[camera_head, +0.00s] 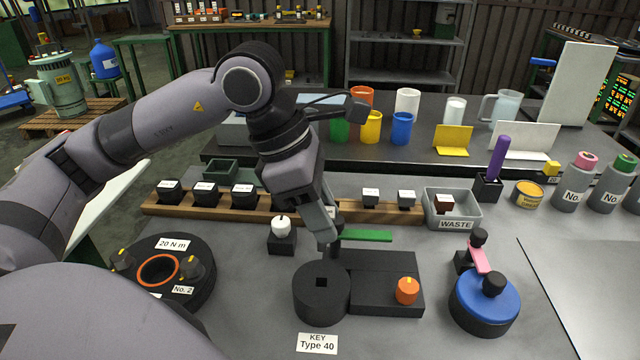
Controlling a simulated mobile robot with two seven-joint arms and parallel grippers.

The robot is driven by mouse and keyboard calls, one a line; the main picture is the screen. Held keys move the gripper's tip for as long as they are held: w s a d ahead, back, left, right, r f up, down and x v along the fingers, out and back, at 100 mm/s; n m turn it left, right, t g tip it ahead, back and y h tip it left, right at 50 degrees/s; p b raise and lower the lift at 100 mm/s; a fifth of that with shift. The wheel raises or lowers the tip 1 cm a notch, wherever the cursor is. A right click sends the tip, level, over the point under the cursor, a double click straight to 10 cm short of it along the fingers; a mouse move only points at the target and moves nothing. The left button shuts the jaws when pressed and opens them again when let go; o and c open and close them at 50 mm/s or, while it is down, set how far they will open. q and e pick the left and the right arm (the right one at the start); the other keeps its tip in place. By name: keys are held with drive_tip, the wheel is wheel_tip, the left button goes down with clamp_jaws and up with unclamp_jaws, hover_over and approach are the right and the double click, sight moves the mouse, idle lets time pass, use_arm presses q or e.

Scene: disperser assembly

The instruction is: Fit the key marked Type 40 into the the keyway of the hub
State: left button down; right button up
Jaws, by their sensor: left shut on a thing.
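The hub (321,300) is a black cylinder with a small square opening in its top, at the front middle. A sign in front of it (317,343) reads KEY Type 40. My left gripper (326,238) is just behind the hub, pointing down, shut on a small dark part that its fingers mostly hide. I cannot read any mark on that part. Several small black blocks with white labels (243,195) stand in a wooden rack (300,208); their labels are too small to read, and my gripper hides part of the rack. My right gripper is not in view.
A green bar (367,236) is right beside the gripper, above a black base (385,283) with an orange knob (407,291). A grey WASTE bin (453,222) stands behind. A 20 N m device (165,268) is left; a blue disc with pink lever (485,302) is right.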

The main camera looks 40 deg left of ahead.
sight(321, 251)
use_arm(q)
drive_tip(key=shift+s, duration=0.25)
drive_tip(key=shift+d, duration=0.1)
drive_tip(key=shift+f+b, duration=0.3)
drive_tip(key=shift+b, duration=0.15)
wheel_tip(321, 251, down, 3)
drive_tip(key=b, duration=0.3)
wheel_tip(321, 251, down, 2)
drive_tip(key=shift+f+b, duration=0.1)
drive_tip(key=shift+b, duration=0.85)
drive_tip(key=shift+f, duration=0.1)
